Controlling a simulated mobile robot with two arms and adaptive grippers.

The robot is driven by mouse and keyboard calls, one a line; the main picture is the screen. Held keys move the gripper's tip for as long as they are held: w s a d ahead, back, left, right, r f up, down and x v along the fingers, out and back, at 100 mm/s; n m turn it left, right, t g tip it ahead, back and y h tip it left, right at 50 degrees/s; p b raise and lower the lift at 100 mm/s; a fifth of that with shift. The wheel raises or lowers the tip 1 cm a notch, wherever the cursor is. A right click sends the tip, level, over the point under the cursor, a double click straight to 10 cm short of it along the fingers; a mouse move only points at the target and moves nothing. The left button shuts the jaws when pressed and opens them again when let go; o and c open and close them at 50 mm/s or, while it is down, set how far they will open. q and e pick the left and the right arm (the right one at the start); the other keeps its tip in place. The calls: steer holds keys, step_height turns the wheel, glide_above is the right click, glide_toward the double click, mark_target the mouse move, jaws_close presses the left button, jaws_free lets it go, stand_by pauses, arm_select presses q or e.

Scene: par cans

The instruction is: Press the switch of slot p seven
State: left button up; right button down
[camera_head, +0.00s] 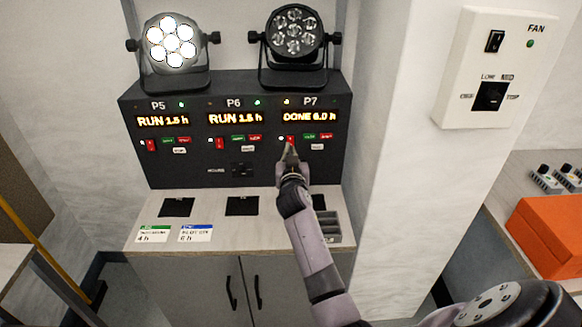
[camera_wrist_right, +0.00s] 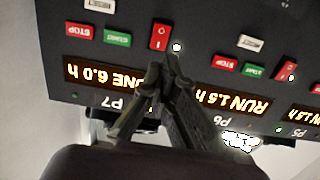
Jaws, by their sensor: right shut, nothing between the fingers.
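The black panel (camera_head: 185,165) has sections P5, P6 and P7. The P7 display (camera_head: 308,117) reads DONE 6.0 h, with an amber light above it. The red P7 switch (camera_head: 290,140) sits under the display, left of the green and red buttons; it also shows in the right wrist view (camera_wrist_right: 160,36), where the picture is upside down. My right gripper (camera_head: 290,150) is shut and empty, its tips (camera_wrist_right: 172,62) close to the P7 switch. I cannot tell whether they touch the panel. My left gripper is not in view.
A dark lamp (camera_head: 294,32) stands above P7 and a lit lamp (camera_head: 170,42) above P5. The P6 display (camera_head: 234,118) reads RUN 1.5 h. A grey tray (camera_head: 331,226) is on the counter (camera_head: 130,243). A fan control box (camera_head: 499,68) hangs at right, above an orange box (camera_head: 548,240).

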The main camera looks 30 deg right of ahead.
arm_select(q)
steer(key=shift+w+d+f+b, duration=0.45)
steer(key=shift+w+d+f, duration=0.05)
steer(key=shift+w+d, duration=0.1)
arm_select(e)
steer(key=v, duration=0.7)
steer(key=shift+r, duration=0.25)
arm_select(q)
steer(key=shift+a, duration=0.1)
arm_select(e)
steer(key=shift+w, duration=0.1)
